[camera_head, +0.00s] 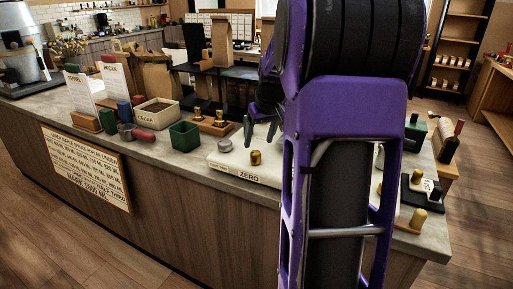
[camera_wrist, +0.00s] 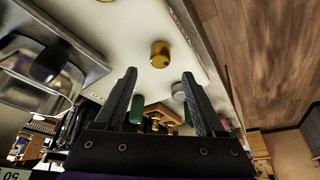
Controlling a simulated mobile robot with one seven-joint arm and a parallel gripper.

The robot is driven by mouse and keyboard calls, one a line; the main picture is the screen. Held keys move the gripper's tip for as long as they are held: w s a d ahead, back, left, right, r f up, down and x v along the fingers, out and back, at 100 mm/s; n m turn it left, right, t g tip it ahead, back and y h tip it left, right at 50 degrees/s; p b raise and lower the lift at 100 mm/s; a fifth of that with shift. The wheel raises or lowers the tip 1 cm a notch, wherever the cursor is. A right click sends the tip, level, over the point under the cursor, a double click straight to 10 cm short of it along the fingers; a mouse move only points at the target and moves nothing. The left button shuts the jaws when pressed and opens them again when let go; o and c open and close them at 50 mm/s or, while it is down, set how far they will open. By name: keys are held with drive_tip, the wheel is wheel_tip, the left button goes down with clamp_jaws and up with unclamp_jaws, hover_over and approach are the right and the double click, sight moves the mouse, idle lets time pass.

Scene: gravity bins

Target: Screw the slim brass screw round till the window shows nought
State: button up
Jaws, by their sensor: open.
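A brass knob (camera_head: 255,158) stands at the front of a cream scale body, above the label ZERO (camera_head: 249,176). In the wrist view a brass knob (camera_wrist: 160,55) stands on a cream surface, just beyond and between my fingertips. My gripper (camera_wrist: 159,74) is open, with nothing between its fingers. In the head view my gripper (camera_head: 260,130) hangs above the scale, behind the knob and apart from it. A second brass piece (camera_wrist: 105,1) is cut off at the top edge of the wrist view. I cannot make out a window reading; my arm hides much of the scale.
A grey knob (camera_head: 224,145) sits left of the brass one. Brass weights on a wooden block (camera_head: 214,127), a green bin (camera_head: 184,136) and a cedar box (camera_head: 157,112) stand further left.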

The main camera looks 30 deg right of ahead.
drive_tip(key=p+v, duration=0.1)
drive_tip(key=v, duration=0.9)
drive_tip(key=shift+r, duration=0.2)
